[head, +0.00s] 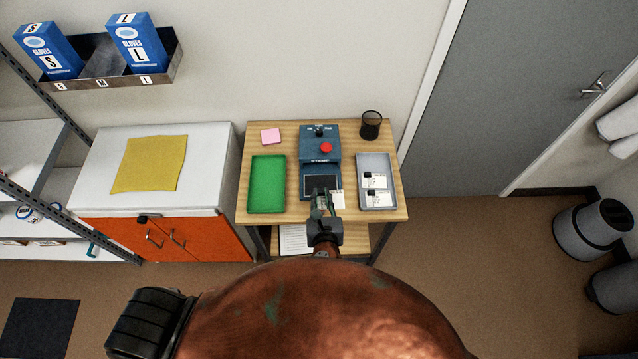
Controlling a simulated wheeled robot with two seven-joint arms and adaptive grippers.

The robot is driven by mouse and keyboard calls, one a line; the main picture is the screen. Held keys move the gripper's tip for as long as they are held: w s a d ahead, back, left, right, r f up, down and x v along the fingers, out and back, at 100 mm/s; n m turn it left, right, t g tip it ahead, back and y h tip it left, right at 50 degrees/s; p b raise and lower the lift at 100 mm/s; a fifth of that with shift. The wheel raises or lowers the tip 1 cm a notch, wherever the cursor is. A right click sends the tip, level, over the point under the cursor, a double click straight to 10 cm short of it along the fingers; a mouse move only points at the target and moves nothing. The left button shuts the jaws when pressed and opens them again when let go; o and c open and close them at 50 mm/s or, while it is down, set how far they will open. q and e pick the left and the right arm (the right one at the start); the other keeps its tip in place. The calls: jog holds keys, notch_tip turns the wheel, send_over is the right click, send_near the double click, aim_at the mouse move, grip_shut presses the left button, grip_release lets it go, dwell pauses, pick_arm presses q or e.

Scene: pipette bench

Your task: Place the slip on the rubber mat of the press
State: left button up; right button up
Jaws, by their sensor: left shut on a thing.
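The press (318,146) is a blue machine with a red button, standing on the small wooden table. Its dark rubber mat (320,181) lies at the front of its base. My left gripper (326,197) is at the front edge of the press, shut on a white slip (337,200). The slip shows just right of the fingers, by the front right corner of the mat; part of it is hidden by the gripper. I cannot tell its height above the press. My right gripper is not in view.
A grey tray (376,206) with white slips is right of the press. A green tray (267,184) is left. A pink pad (270,136) and a black mesh cup (371,125) stand at the back. The wooden table (244,205) has little free room.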

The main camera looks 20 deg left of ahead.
pick_arm(q)
jog(key=a+x, duration=0.1)
jog(key=x, duration=0.8)
jog(key=b, duration=0.2)
send_over(315, 185)
jog(key=f, duration=0.3)
jog(key=s+f, duration=0.1)
jog(key=f, duration=0.1)
jog(key=shift+d+f, duration=0.1)
jog(key=shift+w+f, duration=0.3)
jog(key=f, duration=0.2)
jog(key=f+b, duration=0.1)
jog(key=shift+w+a+f, duration=0.2)
jog(key=shift+f, duration=0.2)
jog(key=shift+r, duration=0.1)
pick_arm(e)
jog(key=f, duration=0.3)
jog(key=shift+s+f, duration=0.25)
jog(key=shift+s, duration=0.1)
pick_arm(q)
jog(key=o, duration=0.9)
jog(key=shift+c, duration=0.2)
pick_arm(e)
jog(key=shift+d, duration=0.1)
